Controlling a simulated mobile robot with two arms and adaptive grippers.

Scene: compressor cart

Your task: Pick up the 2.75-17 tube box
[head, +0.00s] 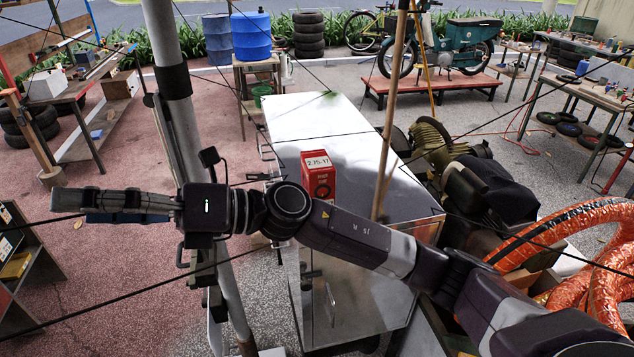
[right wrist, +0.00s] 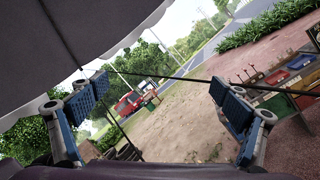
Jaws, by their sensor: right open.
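The red 2.75-17 tube box (head: 318,183) stands upright on the grey metal top of the compressor cart (head: 285,118) in the head view. Its pale label faces me, and my right arm passes just in front of its lower edge. My right gripper (head: 70,201) is at the far left of the head view, well to the left of the box and pointing away from it. In the right wrist view the right gripper (right wrist: 162,104) has its two blue-padded fingers wide apart, with nothing between them. The box is not in that view. My left gripper is not in view.
A wooden pole (head: 391,120) rises right beside the box, and a thick grey post (head: 180,100) stands left of the cart. Thin dark lines cross the space. Orange wrapped tyres (head: 560,235) and a compressor (head: 440,145) are at the right. The cart top behind the box is clear.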

